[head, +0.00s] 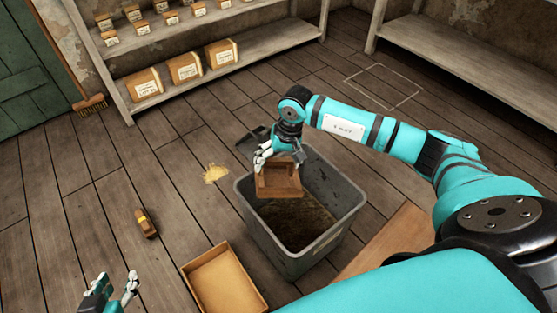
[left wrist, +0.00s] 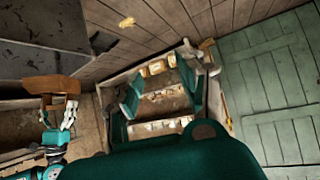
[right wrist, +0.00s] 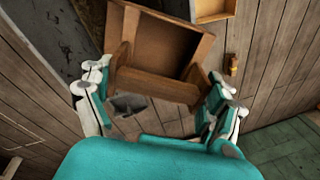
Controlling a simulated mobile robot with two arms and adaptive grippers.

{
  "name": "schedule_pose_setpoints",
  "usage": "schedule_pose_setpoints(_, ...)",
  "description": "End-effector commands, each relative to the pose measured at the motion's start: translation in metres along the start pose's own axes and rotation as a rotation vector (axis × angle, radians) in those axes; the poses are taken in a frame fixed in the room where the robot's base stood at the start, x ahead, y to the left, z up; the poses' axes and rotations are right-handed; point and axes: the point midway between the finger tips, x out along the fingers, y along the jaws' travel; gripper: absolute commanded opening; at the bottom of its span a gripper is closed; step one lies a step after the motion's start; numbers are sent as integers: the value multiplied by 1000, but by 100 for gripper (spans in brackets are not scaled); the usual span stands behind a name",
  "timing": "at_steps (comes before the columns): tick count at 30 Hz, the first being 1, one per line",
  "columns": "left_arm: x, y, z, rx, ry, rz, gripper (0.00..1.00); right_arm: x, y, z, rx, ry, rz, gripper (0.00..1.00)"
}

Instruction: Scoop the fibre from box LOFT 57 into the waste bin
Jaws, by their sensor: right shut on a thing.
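My right gripper (head: 279,152) is shut on a brown wooden open-fronted scoop (head: 279,183), held over the grey waste bin (head: 268,243). The right wrist view shows the scoop (right wrist: 160,48) between the fingers, with no fibre visible in it. Dark brown loose material (head: 305,218) lies in the bin. An open cardboard box (head: 188,267) stands on the floor left of the bin. Its visible inside looks bare, and no label on it shows. My left gripper (head: 117,287) is open and empty near the lower left; it also shows in the left wrist view (left wrist: 160,92).
A yellowish fibre patch (head: 214,173) and a small brown object with a yellow band (head: 146,223) lie on the floor. A dark pan-like item (head: 252,139) is behind the bin. Labelled boxes (head: 185,68) fill the back shelf.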

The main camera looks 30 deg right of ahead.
Motion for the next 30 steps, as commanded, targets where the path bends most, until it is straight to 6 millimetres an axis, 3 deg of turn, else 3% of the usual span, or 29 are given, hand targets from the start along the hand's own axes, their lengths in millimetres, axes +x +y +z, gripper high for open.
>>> schedule_pose_setpoints(18,-30,-9,68,-8,-365,-20,40,-10,-11,-1,-5,2,73,39)
schedule_pose_setpoints(30,-60,-13,97,-14,-561,-30,40,-18,-21,-2,-9,1,154,39)
